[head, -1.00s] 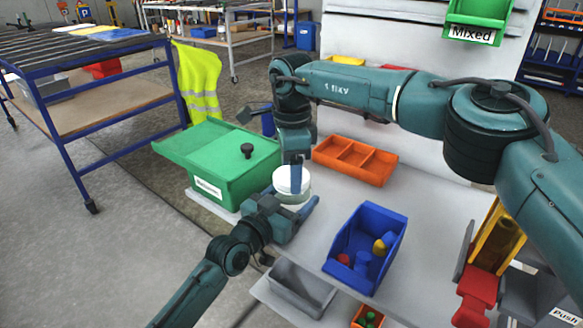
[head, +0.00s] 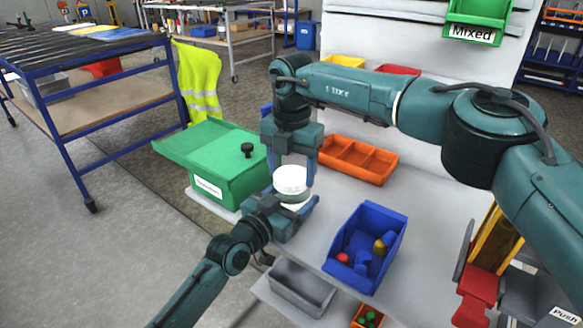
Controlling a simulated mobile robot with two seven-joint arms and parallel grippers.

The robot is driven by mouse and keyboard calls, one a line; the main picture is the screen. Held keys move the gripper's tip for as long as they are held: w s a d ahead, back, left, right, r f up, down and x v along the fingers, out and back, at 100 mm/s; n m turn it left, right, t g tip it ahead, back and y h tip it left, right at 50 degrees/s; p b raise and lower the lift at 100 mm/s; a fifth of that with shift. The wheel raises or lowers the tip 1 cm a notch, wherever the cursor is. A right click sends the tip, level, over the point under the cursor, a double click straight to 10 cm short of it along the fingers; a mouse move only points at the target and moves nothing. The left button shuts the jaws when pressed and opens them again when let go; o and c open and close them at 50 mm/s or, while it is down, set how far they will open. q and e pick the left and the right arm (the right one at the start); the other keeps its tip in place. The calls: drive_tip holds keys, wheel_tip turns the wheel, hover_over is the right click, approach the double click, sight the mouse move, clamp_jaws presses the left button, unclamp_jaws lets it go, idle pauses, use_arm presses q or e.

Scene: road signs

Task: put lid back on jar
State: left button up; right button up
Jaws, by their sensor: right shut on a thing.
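A white jar (head: 295,205) stands on the grey table, with its white lid (head: 290,177) at its top. I cannot tell whether the lid is fully seated. My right gripper (head: 291,180) comes down from above and is shut on the lid, one finger on each side. My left gripper (head: 296,212) is low beside the jar, one finger running across its front right side. Its other finger and the jar's lower part are hidden, so its grip is unclear.
A green box (head: 235,180) with a black knob stands left of the jar. An orange divided tray (head: 357,160) lies behind to the right. A blue bin (head: 385,222) with small parts stands at the right. A grey bin (head: 300,287) sits below the front edge.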

drive_tip(key=m, duration=0.4)
drive_tip(key=shift+m, duration=0.3)
drive_tip(key=m, duration=0.6)
drive_tip(key=o, duration=1.1)
drive_tip(key=shift+o, duration=0.2)
wheel_tip(320, 180, up, 12)
